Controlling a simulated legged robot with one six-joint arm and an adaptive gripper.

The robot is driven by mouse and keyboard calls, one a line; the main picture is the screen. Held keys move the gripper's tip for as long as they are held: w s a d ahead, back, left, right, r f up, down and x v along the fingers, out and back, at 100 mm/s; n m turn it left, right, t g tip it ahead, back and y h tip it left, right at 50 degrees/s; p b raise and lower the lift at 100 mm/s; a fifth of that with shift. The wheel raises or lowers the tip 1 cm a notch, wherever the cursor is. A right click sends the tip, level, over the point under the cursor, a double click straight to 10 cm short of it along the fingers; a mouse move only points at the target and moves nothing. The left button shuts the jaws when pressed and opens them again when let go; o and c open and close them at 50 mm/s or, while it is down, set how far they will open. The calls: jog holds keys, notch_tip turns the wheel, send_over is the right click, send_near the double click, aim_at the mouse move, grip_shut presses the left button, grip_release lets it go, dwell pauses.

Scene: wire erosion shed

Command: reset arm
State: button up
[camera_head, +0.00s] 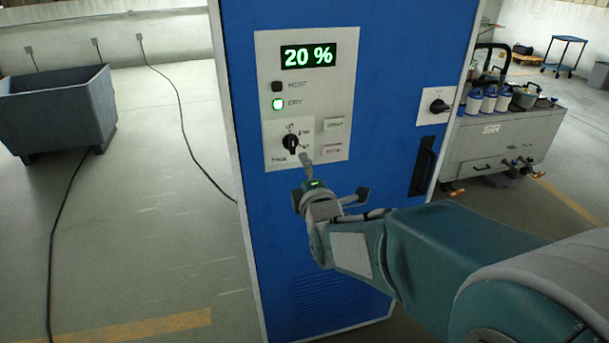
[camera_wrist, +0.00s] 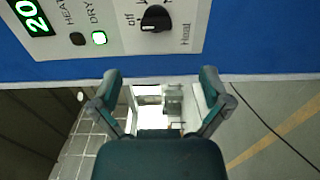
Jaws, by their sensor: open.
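My gripper (camera_head: 335,181) is in front of the blue cabinet (camera_head: 380,75), just below its control panel (camera_head: 309,84). Its two fingers are spread with nothing between them; this shows in the wrist view (camera_wrist: 160,78) too. The panel's black rotary knob (camera_head: 290,143) is beyond the fingertips, and it also appears in the wrist view (camera_wrist: 155,18), apart from the fingers. The display (camera_head: 306,56) reads 20 %. The DRY lamp (camera_head: 278,104) is lit green and the HEAT lamp (camera_head: 277,86) is dark. My arm reaches in from the lower right.
The cabinet has a second switch (camera_head: 438,106) and a black handle (camera_head: 423,166) near my arm. A grey cart (camera_head: 490,138) carrying bottles stands at right. A dark bin (camera_head: 55,105) stands at left, with cables across the floor. The floor left of the cabinet is mostly open.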

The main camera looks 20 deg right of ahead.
jog(key=shift+s, duration=0.35)
jog(key=s+f+m+g, duration=0.2)
jog(key=s+m+g, duration=0.4)
jog(key=s+m, duration=0.3)
jog(key=s+f+m+g, duration=0.2)
jog(key=s+m+g, duration=0.4)
jog(key=s, duration=1)
jog(key=m, duration=0.3)
jog(key=shift+d, duration=0.1)
